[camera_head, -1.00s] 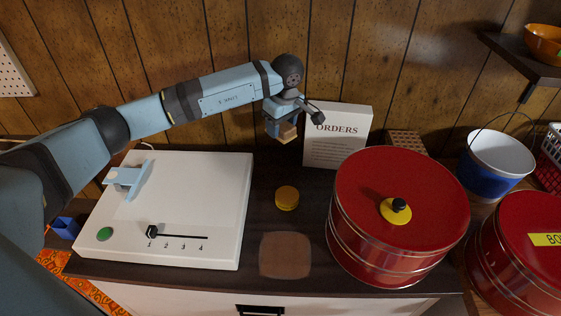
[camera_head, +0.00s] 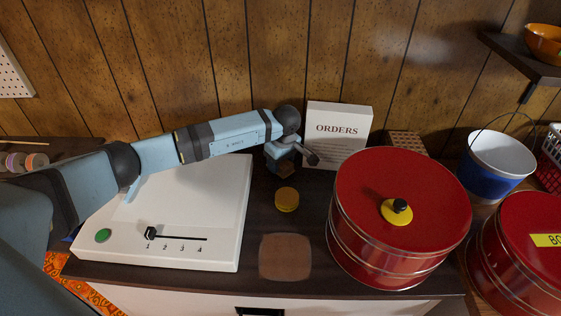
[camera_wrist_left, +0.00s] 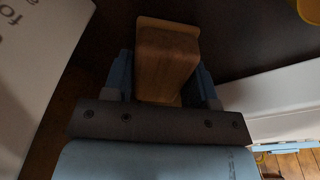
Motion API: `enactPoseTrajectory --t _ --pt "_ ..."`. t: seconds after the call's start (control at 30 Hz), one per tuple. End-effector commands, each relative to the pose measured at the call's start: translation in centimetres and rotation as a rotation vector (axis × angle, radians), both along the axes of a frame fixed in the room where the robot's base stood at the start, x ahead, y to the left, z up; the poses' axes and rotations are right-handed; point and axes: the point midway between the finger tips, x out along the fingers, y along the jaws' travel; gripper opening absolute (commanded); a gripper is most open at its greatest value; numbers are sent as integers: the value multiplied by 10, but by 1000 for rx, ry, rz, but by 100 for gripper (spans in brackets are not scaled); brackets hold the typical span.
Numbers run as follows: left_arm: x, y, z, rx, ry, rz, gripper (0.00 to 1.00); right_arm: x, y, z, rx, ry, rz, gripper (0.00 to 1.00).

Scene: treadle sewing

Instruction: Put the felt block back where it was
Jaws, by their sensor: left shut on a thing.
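The felt block (camera_wrist_left: 166,62) is a tan, wood-like block with a paler layer at its far end. My left gripper (camera_head: 284,165) is shut on it, with one finger on each side in the left wrist view (camera_wrist_left: 163,80). In the head view the gripper hides most of the block, low over the back of the dark cabinet top (camera_head: 262,225), in front of the ORDERS sign (camera_head: 338,140). I cannot tell whether the block touches the top. A brown rounded-square patch (camera_head: 285,257) lies bare near the front edge. My right gripper is out of view.
A yellow round disc (camera_head: 287,199) lies just in front of the gripper. A white panel with a slider (camera_head: 190,230) is at left. A large red tin (camera_head: 400,240) stands close at right, with a blue-and-white bucket (camera_head: 497,165) beyond it.

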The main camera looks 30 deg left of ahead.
Motion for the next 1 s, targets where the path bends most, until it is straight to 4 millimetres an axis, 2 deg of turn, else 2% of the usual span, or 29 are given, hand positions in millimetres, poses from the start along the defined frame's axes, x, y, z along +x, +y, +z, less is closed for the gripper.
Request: enactPoseTrajectory --t 0.2,0.23,0.3,0.33,0.57,0.7,0.87,1.0 --pt "0 0 -4 0 0 0 33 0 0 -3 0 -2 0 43" --pt "0 0 -3 0 0 0 59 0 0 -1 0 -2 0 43" --pt "0 0 -3 0 0 0 75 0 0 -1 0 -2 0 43" --pt "0 0 -3 0 0 0 78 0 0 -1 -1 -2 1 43" --pt "0 0 -2 0 0 0 78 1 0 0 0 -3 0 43" --pt "0 0 6 0 -1 0 78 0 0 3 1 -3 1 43" --pt "0 -4 34 0 -4 -1 78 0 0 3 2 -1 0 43" --pt "-2 -7 65 1 -4 -2 78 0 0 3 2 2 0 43"
